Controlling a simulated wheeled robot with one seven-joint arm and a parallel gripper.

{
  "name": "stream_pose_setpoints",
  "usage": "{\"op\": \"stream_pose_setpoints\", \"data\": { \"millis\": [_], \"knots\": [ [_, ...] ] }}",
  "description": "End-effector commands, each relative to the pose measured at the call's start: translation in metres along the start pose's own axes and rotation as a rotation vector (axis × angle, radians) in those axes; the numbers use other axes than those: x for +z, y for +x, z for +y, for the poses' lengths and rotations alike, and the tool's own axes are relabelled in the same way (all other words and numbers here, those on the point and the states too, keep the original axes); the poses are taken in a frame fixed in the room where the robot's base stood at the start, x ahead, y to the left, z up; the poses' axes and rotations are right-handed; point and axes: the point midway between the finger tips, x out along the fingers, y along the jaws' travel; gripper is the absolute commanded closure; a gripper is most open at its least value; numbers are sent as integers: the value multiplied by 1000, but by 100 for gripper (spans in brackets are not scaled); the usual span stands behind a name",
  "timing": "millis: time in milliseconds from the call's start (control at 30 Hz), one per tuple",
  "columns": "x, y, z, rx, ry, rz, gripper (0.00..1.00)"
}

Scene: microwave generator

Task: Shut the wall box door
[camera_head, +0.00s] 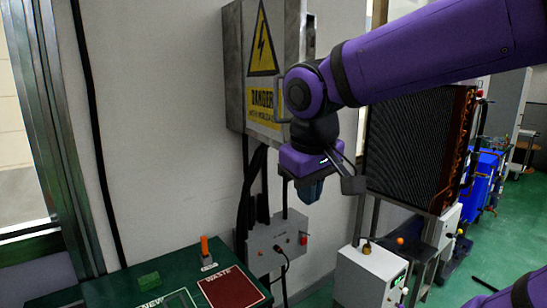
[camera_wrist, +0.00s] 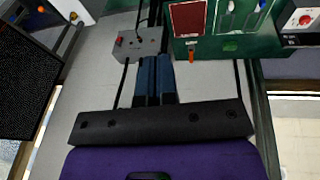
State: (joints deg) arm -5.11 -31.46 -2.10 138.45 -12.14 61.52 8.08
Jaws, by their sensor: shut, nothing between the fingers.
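The grey metal wall box (camera_head: 234,70) hangs on the white wall in the head view. Its door (camera_head: 290,50) carries a yellow lightning sign and a DANGER label, and a bar handle shows near its right edge, partly behind my arm. How far the door stands open I cannot tell. My gripper (camera_head: 311,191) points down, below and right of the box, apart from the door. In the wrist view the blue fingers of my gripper (camera_wrist: 155,78) are together and hold nothing. The wall box does not show in the wrist view.
A green table (camera_head: 130,289) with a red WASTE area stands at lower left. A small grey control box (camera_head: 277,243) with cables is on the wall below. A dark finned radiator (camera_head: 415,145) and a white unit (camera_head: 367,277) stand at right.

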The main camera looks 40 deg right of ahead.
Motion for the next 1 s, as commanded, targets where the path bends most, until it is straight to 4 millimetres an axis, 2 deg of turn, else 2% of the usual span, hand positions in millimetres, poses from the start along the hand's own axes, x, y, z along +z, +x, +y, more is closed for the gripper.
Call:
{"op": "stream_pose_setpoints", "data": {
  "millis": [233,367,700,867,1000],
  "knots": [
    [-23,7,10,101,-16,-108,100],
    [-43,13,17,196,-28,-188,100],
    [-120,32,30,583,-52,-368,100],
    [-160,41,26,796,-61,-402,100],
    [-196,49,14,993,-67,-399,100]
  ]
}}
